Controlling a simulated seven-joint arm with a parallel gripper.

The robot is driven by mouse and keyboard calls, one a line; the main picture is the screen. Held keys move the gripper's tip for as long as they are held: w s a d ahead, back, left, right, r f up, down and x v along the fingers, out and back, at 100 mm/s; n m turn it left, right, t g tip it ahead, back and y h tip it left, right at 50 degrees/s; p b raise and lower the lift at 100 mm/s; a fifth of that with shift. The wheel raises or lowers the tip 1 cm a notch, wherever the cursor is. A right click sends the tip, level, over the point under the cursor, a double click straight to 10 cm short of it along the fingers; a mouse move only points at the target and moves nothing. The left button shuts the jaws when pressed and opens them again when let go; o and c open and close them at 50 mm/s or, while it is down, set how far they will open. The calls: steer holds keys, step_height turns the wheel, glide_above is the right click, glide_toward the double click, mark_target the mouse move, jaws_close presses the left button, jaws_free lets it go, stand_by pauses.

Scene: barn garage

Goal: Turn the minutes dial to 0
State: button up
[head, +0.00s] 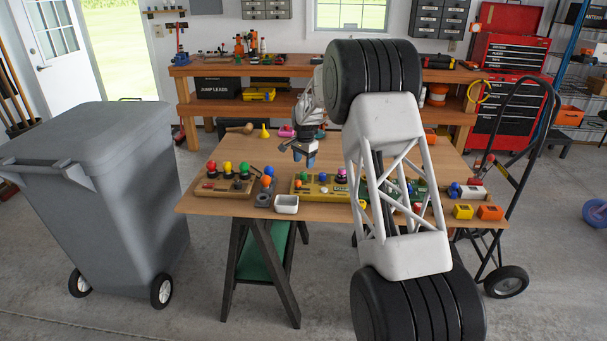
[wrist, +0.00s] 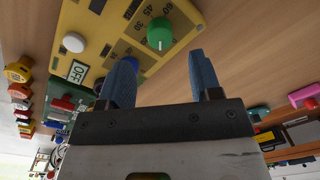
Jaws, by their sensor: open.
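A green dial (wrist: 160,33) with printed marks including 60, 45 and 30 sits on a yellow panel (wrist: 105,32) in the wrist view. In the head view, the yellow panel (head: 318,190) lies on the wooden table, partly behind my arm. My gripper (head: 304,160) is above the table near this panel, with its blue fingers pointing down. In the wrist view, my gripper (wrist: 160,68) has its fingers apart with nothing between them. The green dial shows beyond the fingertips and appears apart from them. The left finger hides part of a blue knob.
The panel also carries a white knob (wrist: 73,42) and an OFF label (wrist: 77,71). Yellow (head: 462,211) and orange (head: 490,212) blocks are at right. The table's middle has bare wood.

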mark_target(303, 173)
steer(key=shift+a+f, duration=0.1)
steer(key=shift+f, duration=2.95)
steer(key=c, duration=0.9)
